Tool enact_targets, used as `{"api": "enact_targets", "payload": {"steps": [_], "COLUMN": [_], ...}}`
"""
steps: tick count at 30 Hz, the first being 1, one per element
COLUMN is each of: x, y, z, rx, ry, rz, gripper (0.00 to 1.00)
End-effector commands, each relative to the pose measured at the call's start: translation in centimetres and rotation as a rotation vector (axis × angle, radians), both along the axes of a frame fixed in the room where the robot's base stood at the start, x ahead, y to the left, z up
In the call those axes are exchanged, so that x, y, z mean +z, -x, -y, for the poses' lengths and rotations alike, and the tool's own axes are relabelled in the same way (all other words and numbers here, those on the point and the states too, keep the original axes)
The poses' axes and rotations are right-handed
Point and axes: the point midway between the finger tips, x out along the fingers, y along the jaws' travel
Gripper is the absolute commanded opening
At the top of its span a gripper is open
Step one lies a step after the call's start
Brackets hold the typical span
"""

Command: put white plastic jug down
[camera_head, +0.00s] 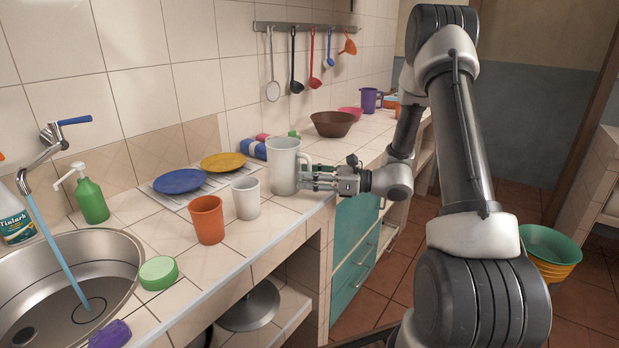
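The white plastic jug (284,168) is upright near the front edge of the tiled counter, with its handle towards the right. My gripper (309,179) reaches in from the right, level with the jug's handle and lower side. Its fingers appear closed on the handle, though the contact is small and partly hidden in this view. The jug's base is at or very close to the counter tiles (275,221); I cannot tell whether a small gap is left.
A white cup (246,198) and an orange cup (207,220) stand left of the jug. Blue (181,181) and yellow (223,162) plates lie behind them. A brown bowl (333,124) is farther back. The sink (85,262) is at left.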

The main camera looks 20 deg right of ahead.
Motion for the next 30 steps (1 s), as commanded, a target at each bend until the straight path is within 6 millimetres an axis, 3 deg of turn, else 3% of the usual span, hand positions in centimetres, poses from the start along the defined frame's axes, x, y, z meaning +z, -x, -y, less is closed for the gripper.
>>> {"api": "enact_targets", "payload": {"steps": [4,8,15,22,26,30], "x": [0.3,0.2,0.3,0.3,0.8,2.9], "y": [0.0,0.8,3.4,5.3,6.1,8.8], "z": [0.1,1.6,6.4,9.7,10.0,7.3], "rx": [0.000,-0.004,-0.005,-0.003,0.019,0.154], "ry": [0.000,0.000,0.001,0.000,0.020,0.161], "rz": [0.001,0.000,0.000,0.001,0.008,0.057], "gripper": [0.32,0.32,0.32,0.32,0.32,0.32]}}
